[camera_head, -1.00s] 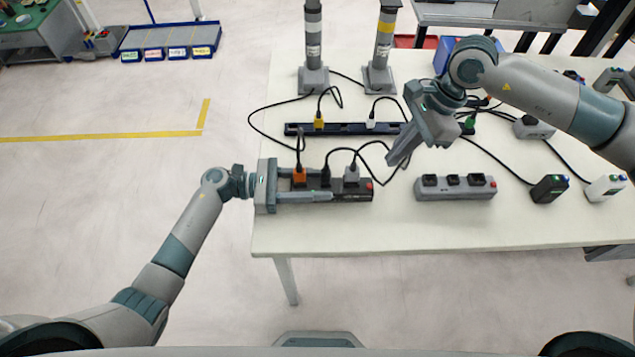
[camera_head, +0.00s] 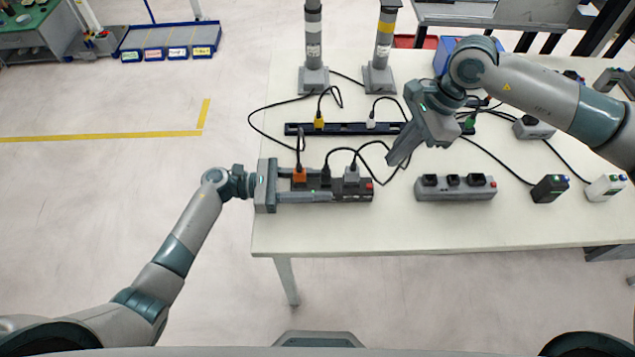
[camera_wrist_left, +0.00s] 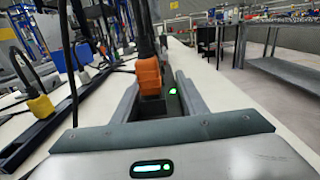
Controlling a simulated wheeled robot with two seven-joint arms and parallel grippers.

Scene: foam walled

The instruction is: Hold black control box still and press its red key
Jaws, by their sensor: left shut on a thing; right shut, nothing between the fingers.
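The black control box (camera_head: 340,196) lies near the table's front left, with an orange plug (camera_head: 299,176), a black plug and a grey plug (camera_head: 351,174) in it. Its red key (camera_head: 369,184) is at its right end, uncovered. My left gripper (camera_head: 312,192) reaches in from the left and is shut on the box, one finger along each long side. In the left wrist view the orange plug (camera_wrist_left: 149,75) stands between the fingers, beside a green light. My right gripper (camera_head: 393,160) is shut and empty, above the table, up and to the right of the red key.
A grey power strip (camera_head: 455,188) with a red key lies to the right. A long dark strip (camera_head: 345,129) with yellow and white plugs lies behind the box. Loose cables cross between them. Two posts (camera_head: 314,75) stand at the back. The front table edge is clear.

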